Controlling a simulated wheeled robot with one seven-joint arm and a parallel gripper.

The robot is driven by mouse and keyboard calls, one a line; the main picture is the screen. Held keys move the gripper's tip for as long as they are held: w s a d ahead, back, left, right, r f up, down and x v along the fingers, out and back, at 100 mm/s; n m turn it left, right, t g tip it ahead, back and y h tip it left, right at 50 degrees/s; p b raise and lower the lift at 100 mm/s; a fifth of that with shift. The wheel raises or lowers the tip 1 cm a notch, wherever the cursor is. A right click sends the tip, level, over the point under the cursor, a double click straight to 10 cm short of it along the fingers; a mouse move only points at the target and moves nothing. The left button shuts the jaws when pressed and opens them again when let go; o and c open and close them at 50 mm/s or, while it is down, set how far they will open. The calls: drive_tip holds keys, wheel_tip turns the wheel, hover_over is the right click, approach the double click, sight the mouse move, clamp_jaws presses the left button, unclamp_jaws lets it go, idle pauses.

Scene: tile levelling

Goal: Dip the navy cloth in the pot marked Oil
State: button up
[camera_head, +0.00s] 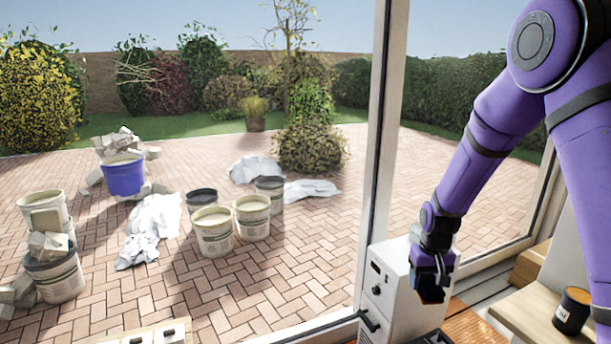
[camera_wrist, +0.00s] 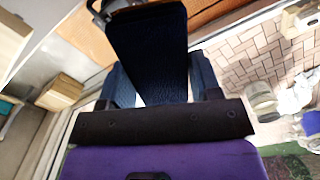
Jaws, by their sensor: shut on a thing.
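My gripper (camera_head: 432,272) hangs beside the white box-shaped unit at the lower right of the head view. It is shut on a dark navy cloth (camera_head: 430,293), which looks like a folded pad or block. In the wrist view the navy cloth (camera_wrist: 150,50) fills the gap between the two blue fingers of my gripper (camera_wrist: 160,85). A dark pot (camera_head: 572,311) with a small pale label stands on the light wooden shelf, to the right of my gripper and apart from it. The label seems to read Oil, but it is small. The pot's inside is hard to make out.
A white unit (camera_head: 393,290) with knobs stands just left of my gripper. Beyond the window frame (camera_head: 376,180), buckets (camera_head: 213,232) and white sheets stand on brick paving.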

drive_tip(key=s+a+r, duration=0.1)
drive_tip(key=s+r, duration=0.1)
drive_tip(key=s, duration=1.1)
drive_tip(key=shift+a+r, duration=0.2)
drive_tip(key=shift+r, duration=0.1)
idle(0.3)
